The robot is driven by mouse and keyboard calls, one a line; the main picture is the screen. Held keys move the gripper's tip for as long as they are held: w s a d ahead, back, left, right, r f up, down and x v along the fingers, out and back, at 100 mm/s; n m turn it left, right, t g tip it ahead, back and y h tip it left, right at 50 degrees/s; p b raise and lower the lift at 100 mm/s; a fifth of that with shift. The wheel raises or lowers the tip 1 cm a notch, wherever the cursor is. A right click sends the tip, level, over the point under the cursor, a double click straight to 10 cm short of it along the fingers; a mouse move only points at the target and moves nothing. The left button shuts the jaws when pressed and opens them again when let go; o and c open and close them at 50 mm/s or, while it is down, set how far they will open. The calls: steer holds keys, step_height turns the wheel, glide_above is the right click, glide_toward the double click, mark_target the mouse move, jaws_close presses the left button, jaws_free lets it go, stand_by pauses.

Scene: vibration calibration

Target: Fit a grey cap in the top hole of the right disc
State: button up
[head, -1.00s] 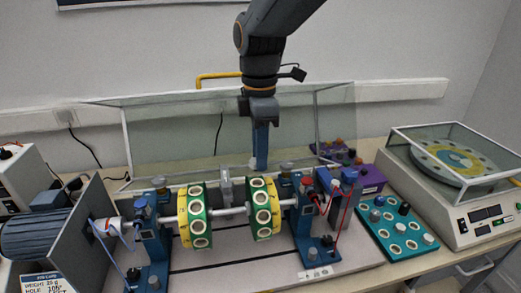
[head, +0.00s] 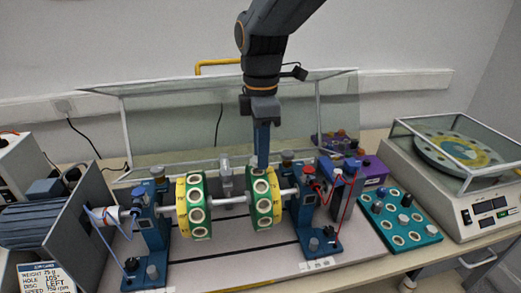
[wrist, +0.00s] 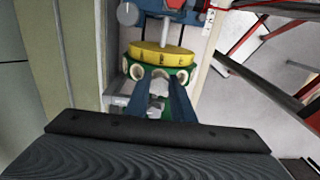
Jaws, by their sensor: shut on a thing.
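The right disc (head: 277,203), green with a yellow face and pale-rimmed holes, sits on the horizontal shaft. My gripper (head: 263,165) points straight down at the top of this disc. In the wrist view, my gripper (wrist: 158,92) is shut on a grey cap (wrist: 158,87) between its two dark blue fingers. The cap is at the disc's rim, between two open holes; the disc's yellow face (wrist: 160,53) shows beyond it. In the head view the cap is hidden at the fingertips. I cannot tell how far it sits in the top hole.
The left disc (head: 184,212) is on the same shaft, between blue supports (head: 305,215). A clear guard (head: 180,125) stands open behind. A teal board (head: 377,222) with caps and holes lies at right, beside the balance machine (head: 470,203). A motor (head: 35,222) stands at left.

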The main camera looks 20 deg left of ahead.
steer(key=shift+f+b, duration=0.35)
steer(key=shift+f, duration=0.65)
stand_by(0.9)
steer(key=o, duration=1.1)
steer(key=shift+r+b, duration=0.95)
steer(key=shift+r, duration=2.95)
